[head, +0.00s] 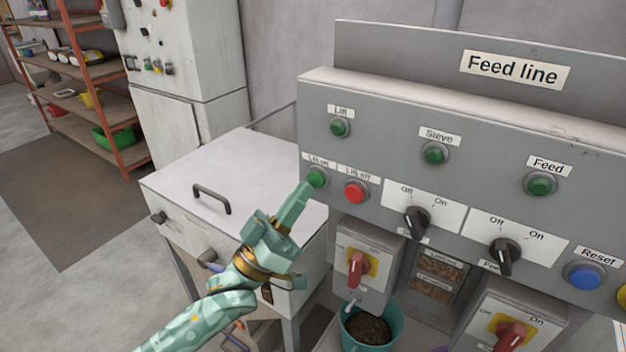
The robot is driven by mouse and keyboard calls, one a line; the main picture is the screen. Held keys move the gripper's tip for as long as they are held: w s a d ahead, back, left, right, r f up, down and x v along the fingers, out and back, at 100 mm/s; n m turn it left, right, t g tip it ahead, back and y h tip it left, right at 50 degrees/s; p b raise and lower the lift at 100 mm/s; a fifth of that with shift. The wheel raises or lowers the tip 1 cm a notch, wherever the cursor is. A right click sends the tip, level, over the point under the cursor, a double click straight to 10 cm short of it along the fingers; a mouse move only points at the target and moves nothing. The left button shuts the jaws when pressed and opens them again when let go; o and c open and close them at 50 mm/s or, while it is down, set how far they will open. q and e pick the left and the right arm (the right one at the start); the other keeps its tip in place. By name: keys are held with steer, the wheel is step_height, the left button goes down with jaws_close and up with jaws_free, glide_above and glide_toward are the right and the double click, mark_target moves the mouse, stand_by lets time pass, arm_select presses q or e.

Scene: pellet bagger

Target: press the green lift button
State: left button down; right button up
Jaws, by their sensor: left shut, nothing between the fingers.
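The green lift button (317,177) sits on the grey control panel (400,120), under a label that seems to read "Lift on". My left gripper (301,192) is shut and empty, its fingers pointing up at the panel. Its tip overlaps the lower left edge of the green button in the head view; I cannot tell whether it touches. The red button (356,192) labelled "Lift off" is just right of it. A round green light (340,127) labelled "Lift" is above. My right gripper is out of view.
Two black rotary switches (417,222) and a blue Reset button (584,276) are further right. Red-handled switch boxes (359,268) jut out below. A teal bucket (392,318) of pellets stands beneath. A white cabinet with a handle (211,199) is left of the panel.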

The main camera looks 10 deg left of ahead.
arm_select(q)
steer(key=shift+w, duration=0.2)
stand_by(0.5)
steer(key=shift+w+d, duration=0.15)
steer(key=shift+w, duration=0.1)
steer(key=shift+w+d, duration=0.1)
steer(key=shift+w, duration=0.15)
stand_by(0.6)
steer(key=shift+s+a+p, duration=0.25)
steer(key=shift+s+p, duration=0.2)
steer(key=shift+s, duration=0.3)
steer(key=s+p, duration=0.1)
steer(key=s, duration=0.1)
steer(key=s+a, duration=0.1)
steer(key=s+a+p, duration=0.1)
steer(key=s, duration=0.1)
steer(key=shift+s+p, duration=0.3)
steer(key=shift+p, duration=0.05)
